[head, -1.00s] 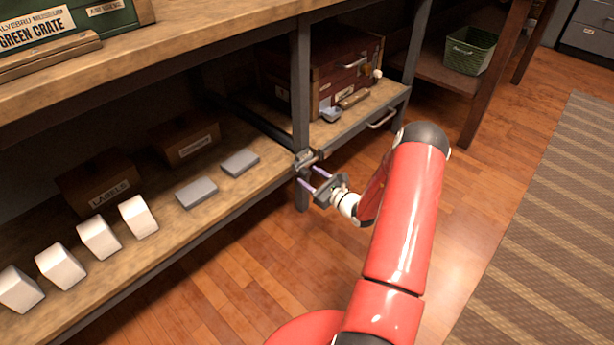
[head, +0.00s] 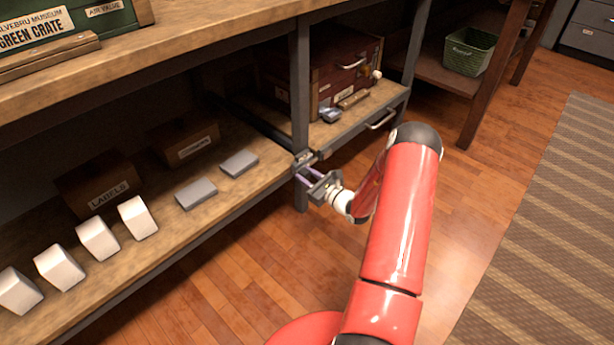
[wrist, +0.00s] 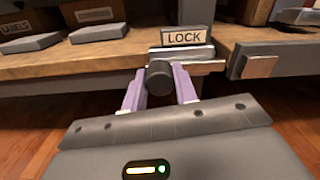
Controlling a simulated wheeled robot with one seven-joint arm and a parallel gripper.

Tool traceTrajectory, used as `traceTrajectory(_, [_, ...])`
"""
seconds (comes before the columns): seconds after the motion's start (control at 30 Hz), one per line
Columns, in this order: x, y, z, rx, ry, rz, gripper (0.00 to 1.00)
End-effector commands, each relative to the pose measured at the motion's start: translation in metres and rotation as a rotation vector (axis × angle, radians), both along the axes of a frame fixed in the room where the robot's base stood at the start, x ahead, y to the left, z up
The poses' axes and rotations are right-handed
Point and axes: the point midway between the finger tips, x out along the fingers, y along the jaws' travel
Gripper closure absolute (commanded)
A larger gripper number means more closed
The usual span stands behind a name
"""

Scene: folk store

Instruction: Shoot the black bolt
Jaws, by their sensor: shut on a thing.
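The black bolt's dark round knob (wrist: 159,78) sits between my gripper's two purple fingers (wrist: 160,90) in the wrist view. My gripper is shut on this knob. The bolt's metal bar (wrist: 205,67) shows to the right of the fingers, under a LOCK sign (wrist: 187,38). In the head view my gripper (head: 304,175) is at the shelf's front post, and the bolt is small and mostly hidden there. A small metal plate (wrist: 260,67) is on the drawer front (wrist: 288,48) to the right of the bar.
A shelf (head: 250,185) holds white blocks (head: 138,218), grey blocks (head: 196,193) and labelled boxes (head: 98,185). Right of the post, a drawer with a handle (head: 381,119) lies below a reddish case (head: 350,75). Open wooden floor (head: 230,290) lies in front.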

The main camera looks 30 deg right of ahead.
Motion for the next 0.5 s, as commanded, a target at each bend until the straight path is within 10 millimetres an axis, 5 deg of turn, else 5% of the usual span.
traceTrajectory(0.3, [0.014,-0.039,-0.001,-0.002,-0.003,-0.003,1.00])
traceTrajectory(0.5, [0.016,-0.043,0.001,-0.001,-0.001,-0.004,1.00])
